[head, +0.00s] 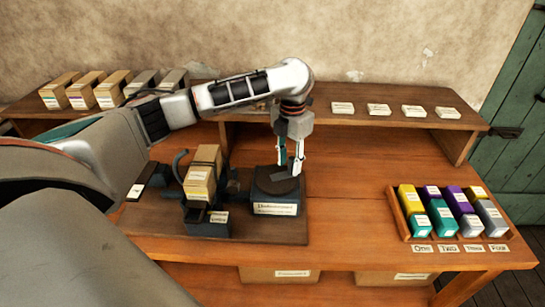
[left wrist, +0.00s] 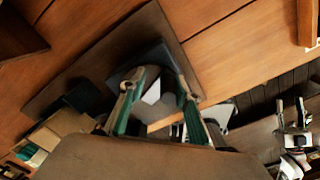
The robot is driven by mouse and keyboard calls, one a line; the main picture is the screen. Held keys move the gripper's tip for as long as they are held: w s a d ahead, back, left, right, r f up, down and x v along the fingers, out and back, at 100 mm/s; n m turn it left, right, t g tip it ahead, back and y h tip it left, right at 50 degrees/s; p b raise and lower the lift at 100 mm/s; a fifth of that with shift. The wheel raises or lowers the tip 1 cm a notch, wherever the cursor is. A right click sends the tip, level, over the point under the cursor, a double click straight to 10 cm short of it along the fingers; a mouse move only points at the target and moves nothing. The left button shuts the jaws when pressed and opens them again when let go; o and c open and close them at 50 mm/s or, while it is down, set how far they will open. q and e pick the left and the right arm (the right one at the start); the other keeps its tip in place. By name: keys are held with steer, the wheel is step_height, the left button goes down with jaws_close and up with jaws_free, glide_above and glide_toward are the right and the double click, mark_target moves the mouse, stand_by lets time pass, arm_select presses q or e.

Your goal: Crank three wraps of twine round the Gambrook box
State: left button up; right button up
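A tall tan box with a dark band (head: 203,165), likely the Gambrook box, stands upright in a dark holder left of centre in the head view; its label is too small to read. A dark squat unit (head: 275,207) with a white front label stands to its right. A dark flat part lies on its round top. My left gripper (head: 290,165) points down just above that top, its teal-padded fingers apart. In the left wrist view the spread fingers (left wrist: 162,90) flank a dark rounded shape; contact is unclear. A pale and dark shape at that view's right edge resembles my right gripper (left wrist: 292,115).
A raised shelf (head: 350,116) along the back holds several boxes at left and white cards at right. A wooden tray (head: 401,222) of coloured blocks sits at the right. The tabletop between the labelled unit and the tray is clear. Cartons stand below the table.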

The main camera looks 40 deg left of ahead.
mark_target(273, 167)
arm_select(q)
steer(key=a+n, duration=0.1)
steer(key=n, duration=0.3)
steer(key=shift+w+a, duration=0.15)
steer(key=shift+a, duration=0.2)
steer(key=a+n, duration=0.1)
steer(key=n, duration=0.2)
steer(key=shift+a, duration=0.2)
steer(key=n, duration=0.2)
steer(key=a+n, duration=0.1)
steer(key=shift+s+a+n, duration=0.1)
steer(key=shift+s+n, duration=0.3)
steer(key=shift+s+a+n, duration=0.2)
steer(key=shift+n, duration=0.55)
steer(key=shift+s+a+n, duration=0.2)
steer(key=shift+n, duration=0.55)
steer(key=shift+r, duration=0.1)
step_height(273, 167, up, 9)
